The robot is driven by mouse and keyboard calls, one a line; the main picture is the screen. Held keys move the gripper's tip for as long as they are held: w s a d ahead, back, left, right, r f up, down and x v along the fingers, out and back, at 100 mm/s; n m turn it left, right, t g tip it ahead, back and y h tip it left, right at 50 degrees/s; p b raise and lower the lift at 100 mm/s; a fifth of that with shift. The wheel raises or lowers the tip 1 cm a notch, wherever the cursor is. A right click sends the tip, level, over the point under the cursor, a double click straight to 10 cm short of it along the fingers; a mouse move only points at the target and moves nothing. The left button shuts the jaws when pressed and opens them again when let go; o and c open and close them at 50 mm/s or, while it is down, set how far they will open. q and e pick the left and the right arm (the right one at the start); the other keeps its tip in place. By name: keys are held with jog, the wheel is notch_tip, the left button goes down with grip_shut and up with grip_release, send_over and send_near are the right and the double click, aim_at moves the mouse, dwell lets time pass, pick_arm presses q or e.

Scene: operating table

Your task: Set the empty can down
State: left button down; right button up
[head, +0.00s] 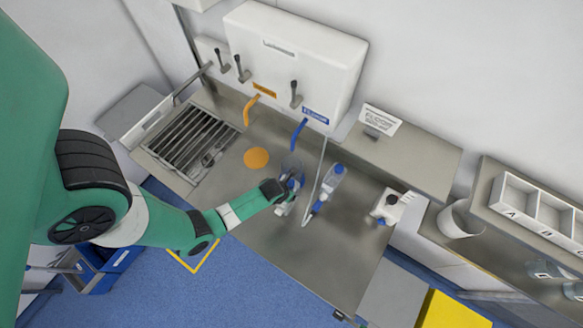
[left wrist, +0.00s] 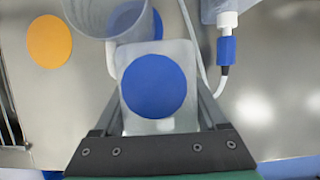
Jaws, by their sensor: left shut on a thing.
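My left gripper (head: 289,190) is shut on a pale grey-white can part with a round blue disc (left wrist: 153,86), which fills the space between the fingers in the left wrist view. A clear, see-through vessel (left wrist: 108,14) shows just beyond it and looks empty. I take the two to be one can, but the join is not clear. In the head view the clear vessel (head: 291,164) is over the steel counter, below the blue spout (head: 298,134). I cannot tell whether its base touches the counter. My right gripper is not in view.
An orange disc (head: 256,158) marks the counter (head: 262,215) to the left. A clear blue-trimmed bottle (head: 334,178) and a pale hose (head: 317,180) are close on the right. A white container (head: 390,207) stands farther right. The front of the counter is clear.

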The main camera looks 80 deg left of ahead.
pick_arm(q)
jog(key=shift+f, duration=0.75)
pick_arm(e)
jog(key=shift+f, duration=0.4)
pick_arm(q)
jog(key=shift+f, duration=0.1)
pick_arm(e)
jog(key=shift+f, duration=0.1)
pick_arm(q)
jog(key=shift+c, duration=1)
grip_release()
jog(key=p+v, duration=0.5)
jog(key=v, duration=0.1)
jog(key=shift+r, duration=0.45)
jog(key=shift+s+d+r+p, duration=0.15)
jog(key=shift+r+p, duration=0.2)
jog(key=shift+p, duration=0.05)
jog(key=shift+c, duration=0.7)
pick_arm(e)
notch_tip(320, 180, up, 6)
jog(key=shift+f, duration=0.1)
